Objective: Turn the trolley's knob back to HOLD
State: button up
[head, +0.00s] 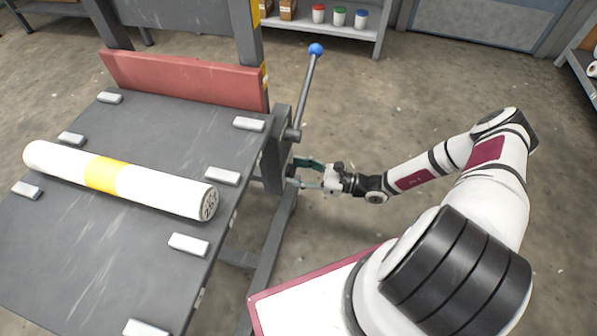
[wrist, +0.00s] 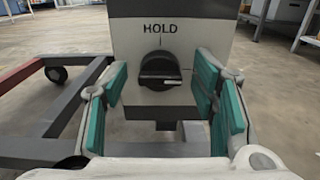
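The trolley's knob (wrist: 160,68) is round and black and sits on a grey panel (wrist: 201,33) in the wrist view. The word HOLD and a short line stand above it. A bar across the knob looks roughly level, not in line with that mark. My gripper (head: 306,173) is at the trolley's right side in the head view. Its teal fingers are open, one on each side of the knob, with gaps visible. In the head view the knob itself is hidden.
The trolley's dark top (head: 130,244) carries a white roll (head: 150,190) with a yellow band, between small grey blocks. A lever with a blue ball (head: 316,49) rises just behind my gripper. A red board (head: 185,80) stands at the back.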

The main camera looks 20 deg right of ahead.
jog(key=c, duration=1)
jog(key=shift+n, duration=0.3)
jog(key=n+p, duration=0.2)
jog(key=n, duration=0.3)
jog(key=n+p, duration=0.3)
jog(key=n, duration=0.3)
jog(key=n+p, duration=0.2)
jog(key=n, duration=0.4)
jog(key=shift+s+a+f+p, duration=0.1)
jog(key=shift+s+f+p, duration=0.15)
jog(key=shift+p, duration=0.15)
jog(key=shift+n, duration=0.3)
jog(key=o, duration=1.2)
